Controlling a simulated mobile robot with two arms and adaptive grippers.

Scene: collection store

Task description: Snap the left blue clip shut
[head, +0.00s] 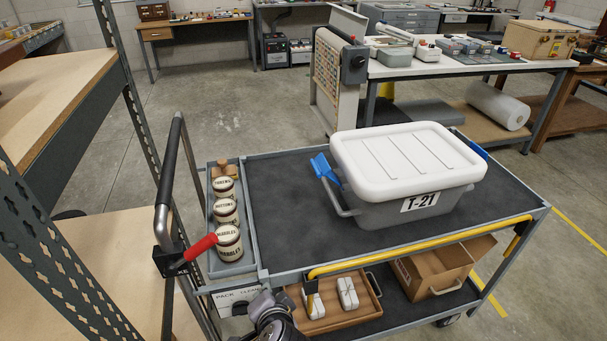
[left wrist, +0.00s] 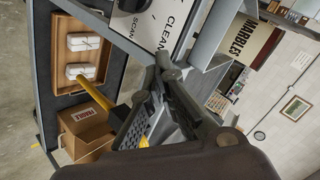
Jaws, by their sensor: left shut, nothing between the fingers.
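A grey tote (head: 385,213) labelled T-21, with a white lid (head: 408,160) on it, sits on the cart's dark top. The left blue clip (head: 323,168) stands out from the tote's left end, tilted up and outward, apart from the lid rim. The right blue clip (head: 479,149) shows at the right end, partly hidden by the lid. My left gripper (head: 270,305) is low at the cart's front edge, well below and left of the left clip. In the left wrist view my left gripper (left wrist: 166,66) is shut and empty, and no clip is visible there. My right gripper is out of view.
Several labelled jars (head: 228,212) stand in a side tray left of the tote. A yellow rail (head: 420,247) runs along the cart's front. The lower shelf holds a wooden tray (head: 345,316) and a cardboard box (head: 432,270). The cart top around the tote is clear.

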